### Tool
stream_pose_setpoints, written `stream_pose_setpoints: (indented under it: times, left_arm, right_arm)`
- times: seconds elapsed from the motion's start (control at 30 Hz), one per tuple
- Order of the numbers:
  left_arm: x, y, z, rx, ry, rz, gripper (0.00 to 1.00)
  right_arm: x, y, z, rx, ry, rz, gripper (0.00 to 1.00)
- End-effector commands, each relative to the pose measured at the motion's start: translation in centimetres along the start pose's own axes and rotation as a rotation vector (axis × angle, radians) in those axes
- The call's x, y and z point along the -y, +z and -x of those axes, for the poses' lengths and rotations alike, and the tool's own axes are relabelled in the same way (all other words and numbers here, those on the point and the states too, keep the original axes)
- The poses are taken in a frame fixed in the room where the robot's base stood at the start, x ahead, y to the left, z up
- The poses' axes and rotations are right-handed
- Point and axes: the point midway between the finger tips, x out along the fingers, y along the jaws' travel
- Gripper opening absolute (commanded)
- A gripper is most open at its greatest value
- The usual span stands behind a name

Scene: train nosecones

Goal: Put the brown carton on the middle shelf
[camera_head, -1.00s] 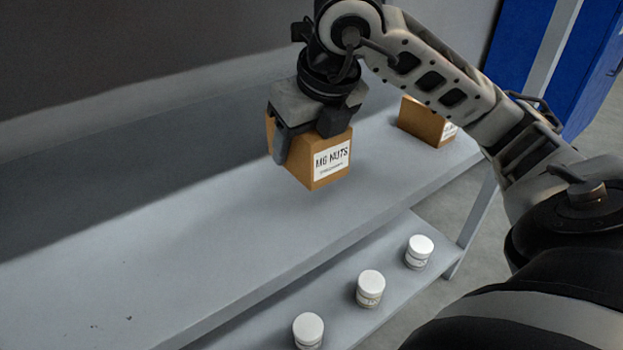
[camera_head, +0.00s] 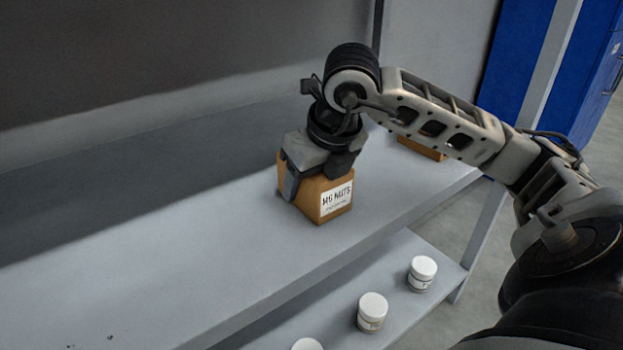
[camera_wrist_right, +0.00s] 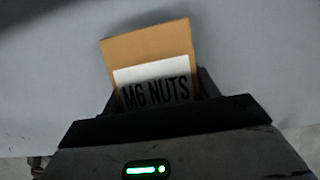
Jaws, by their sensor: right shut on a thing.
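A brown carton (camera_head: 305,212) with a white "M6 NUTS" label is in my right gripper (camera_head: 316,182), on or just above the grey shelf (camera_head: 200,250); I cannot tell if its base touches. The gripper comes from above and is shut on the carton, with one finger showing on its near left side. In the right wrist view the carton (camera_wrist_right: 150,45) sits upright between the fingers, its label partly hidden by the gripper. My left gripper is not in view.
A second brown carton (camera_head: 421,150) stands behind my right arm, mostly hidden. A lower shelf (camera_head: 400,318) holds several white-lidded jars (camera_head: 372,312). The shelf surface to the left is clear. A blue cabinet (camera_head: 520,60) stands at the back right.

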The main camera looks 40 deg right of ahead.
Motion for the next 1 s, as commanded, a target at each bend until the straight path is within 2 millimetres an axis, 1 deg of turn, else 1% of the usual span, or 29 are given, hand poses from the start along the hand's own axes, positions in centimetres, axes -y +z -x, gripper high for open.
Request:
stream_pose_setpoints:
  times: [0.03, 0.07, 0.1, 0.13, 0.4, 0.53, 0.67, 0.8, 0.9, 1.0]
  left_arm:
    - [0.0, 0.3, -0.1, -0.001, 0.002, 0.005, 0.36]
    - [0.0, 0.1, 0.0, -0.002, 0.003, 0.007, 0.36]
    - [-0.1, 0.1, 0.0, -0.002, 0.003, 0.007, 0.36]
    - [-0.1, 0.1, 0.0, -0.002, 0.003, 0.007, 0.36]
    - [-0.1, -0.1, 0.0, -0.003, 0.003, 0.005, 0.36]
    - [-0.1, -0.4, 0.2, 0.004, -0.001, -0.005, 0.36]
    - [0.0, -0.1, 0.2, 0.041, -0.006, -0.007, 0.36]
    - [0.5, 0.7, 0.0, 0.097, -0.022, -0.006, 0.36]
    - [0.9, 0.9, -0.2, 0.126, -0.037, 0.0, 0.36]
    - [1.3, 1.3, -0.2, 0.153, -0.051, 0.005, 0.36]
  right_arm:
    - [0.0, -0.1, -0.3, 0.002, 0.0, 0.0, 0.24]
    - [0.0, -0.1, -0.2, 0.0, 0.0, 0.0, 0.68]
    - [0.0, -0.1, -0.1, -0.001, 0.0, 0.0, 0.79]
    - [0.0, -0.1, -0.1, -0.001, 0.0, 0.0, 0.82]
    - [0.0, 0.0, 0.0, -0.001, 0.0, 0.0, 0.82]
    - [0.0, 0.1, 0.9, 0.001, 0.0, 0.0, 0.82]
    - [0.0, 0.2, 3.4, 0.003, -0.001, 0.001, 0.82]
    - [0.0, 0.3, 6.7, 0.004, 0.0, 0.0, 0.82]
    - [0.0, 0.3, 8.7, 0.004, 0.0, 0.001, 0.82]
    - [0.0, 0.2, 10.4, 0.002, 0.0, 0.0, 0.82]
